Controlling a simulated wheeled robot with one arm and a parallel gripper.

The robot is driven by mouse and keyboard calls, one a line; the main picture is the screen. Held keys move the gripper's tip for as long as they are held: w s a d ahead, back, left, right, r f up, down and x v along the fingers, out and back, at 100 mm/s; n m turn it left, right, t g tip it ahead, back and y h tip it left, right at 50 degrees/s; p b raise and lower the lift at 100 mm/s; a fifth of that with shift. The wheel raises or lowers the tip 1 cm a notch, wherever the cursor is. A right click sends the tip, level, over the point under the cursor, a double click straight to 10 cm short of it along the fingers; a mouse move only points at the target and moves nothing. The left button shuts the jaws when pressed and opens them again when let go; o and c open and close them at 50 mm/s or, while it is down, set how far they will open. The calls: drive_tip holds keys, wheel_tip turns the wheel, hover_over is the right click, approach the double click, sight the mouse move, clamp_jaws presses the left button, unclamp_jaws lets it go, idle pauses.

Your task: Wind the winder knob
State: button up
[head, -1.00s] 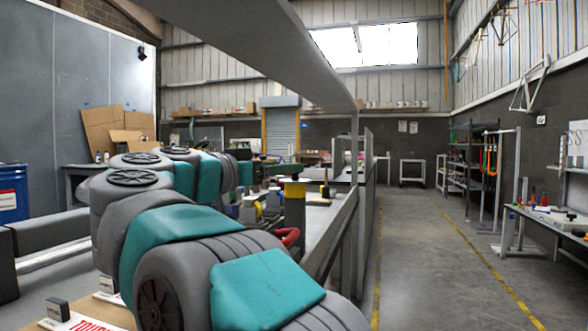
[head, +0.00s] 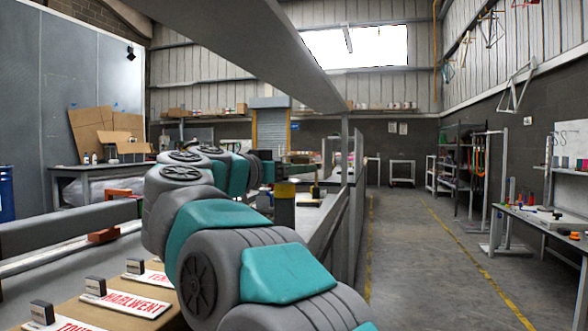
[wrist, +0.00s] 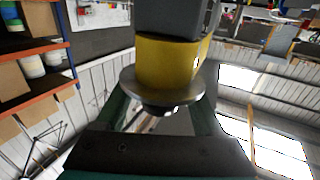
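A stubby assembly with a dark grey body, a yellow band (wrist: 166,62) and a pale metal disc (wrist: 160,90) fills the middle of the wrist view. A small dark piece with a shiny part shows just beyond the disc; I cannot tell which part is the winder knob. The disc hides the fingertips, so contact is unclear. In the head view a post with a yellow band (head: 285,189) stands at the end of my arm, which partly hides that area.
White name signs (head: 125,302) lie on a bench at lower left. A grey overhead beam (head: 250,45) crosses above my arm. A workbench (head: 545,222) stands at right. The floor aisle (head: 410,260) between the yellow lines is clear.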

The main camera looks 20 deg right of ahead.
clamp_jaws()
idle(0.3)
drive_tip(key=shift+a+r+n+t+y+p, duration=0.1)
drive_tip(key=shift+r+n+t+y+p, duration=0.05)
drive_tip(key=shift+n+t+y+p, duration=0.35)
drive_tip(key=shift+p, duration=0.4)
drive_tip(key=shift+w+n+t+y+p, duration=0.15)
drive_tip(key=shift+n+t+y+p, duration=0.4)
drive_tip(key=shift+t+y, duration=0.3)
drive_tip(key=shift+w+a+n+t+y+p, duration=0.1)
drive_tip(key=shift+a+n+t+y+p, duration=0.1)
drive_tip(key=shift+n+t+y, duration=0.35)
drive_tip(key=shift+w+a+n+t+y+p, duration=0.15)
drive_tip(key=shift+n+t+y, duration=0.25)
drive_tip(key=shift+n+y, duration=0.2)
drive_tip(key=n+t+y, duration=0.2)
drive_tip(key=y, duration=0.1)
drive_tip(key=shift+a+n+y, duration=0.2)
drive_tip(key=shift+n+y, duration=0.1)
drive_tip(key=n+y, duration=0.2)
drive_tip(key=y, duration=0.1)
drive_tip(key=a+n+t+y, duration=0.1)
drive_tip(key=n+y, duration=0.1)
drive_tip(key=y, duration=0.1)
drive_tip(key=shift+w+a+y, duration=0.15)
drive_tip(key=shift+w+y, duration=0.05)
drive_tip(key=shift+y, duration=0.1)
drive_tip(key=shift+a+n+y, duration=0.15)
drive_tip(key=shift+n+y, duration=0.45)
drive_tip(key=shift+y, duration=0.1)
